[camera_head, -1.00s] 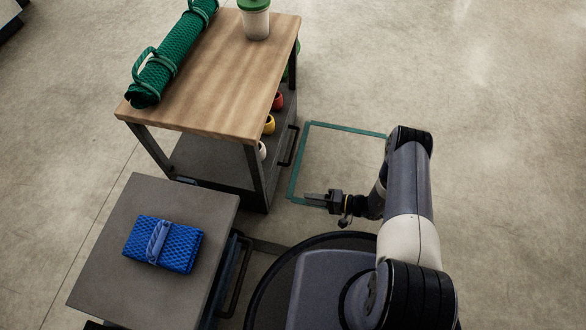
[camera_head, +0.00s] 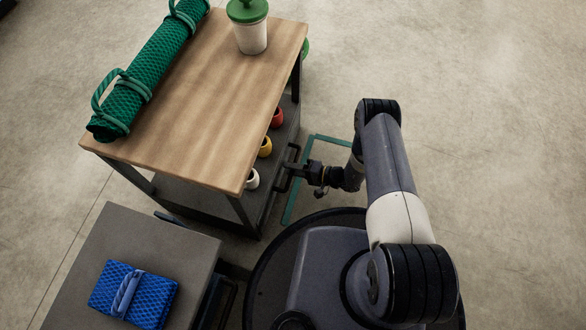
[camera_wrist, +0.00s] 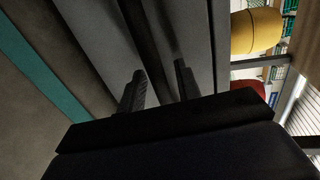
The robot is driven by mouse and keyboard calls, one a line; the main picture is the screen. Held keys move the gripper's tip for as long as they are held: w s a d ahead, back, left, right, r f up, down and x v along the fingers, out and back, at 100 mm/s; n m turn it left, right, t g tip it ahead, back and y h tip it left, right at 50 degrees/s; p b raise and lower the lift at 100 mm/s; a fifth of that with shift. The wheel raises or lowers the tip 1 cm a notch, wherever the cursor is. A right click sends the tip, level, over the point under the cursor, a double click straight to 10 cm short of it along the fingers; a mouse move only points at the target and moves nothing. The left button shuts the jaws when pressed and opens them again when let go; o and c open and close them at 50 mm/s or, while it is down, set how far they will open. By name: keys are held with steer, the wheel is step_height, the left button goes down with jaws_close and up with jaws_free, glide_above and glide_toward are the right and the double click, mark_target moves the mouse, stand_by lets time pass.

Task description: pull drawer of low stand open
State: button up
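The wooden-topped stand (camera_head: 205,95) has a dark lower drawer unit with a black bar handle (camera_head: 288,166) on its right side. My gripper (camera_head: 296,169) is at this handle, level with it. In the wrist view my gripper (camera_wrist: 160,88) shows two parted fingers, with the dark handle bar (camera_wrist: 150,45) running between them and gaps visible beside it. The grey drawer front lies behind the bar and looks closed. A lower grey stand (camera_head: 150,250) at the lower left has its own dark handle (camera_head: 228,303), apart from my gripper.
A blue folded net (camera_head: 133,296) lies on the grey stand. A green net roll (camera_head: 155,75) and a green-lidded jar (camera_head: 250,32) are on the wooden top. Red, yellow and white rings (camera_head: 265,147) sit on the shelf below. A teal floor outline (camera_head: 328,139) borders clear floor at right.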

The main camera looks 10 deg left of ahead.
steer(key=shift+c, duration=0.2)
jaws_close()
steer(key=shift+s+d, duration=0.1)
steer(key=shift+d, duration=0.05)
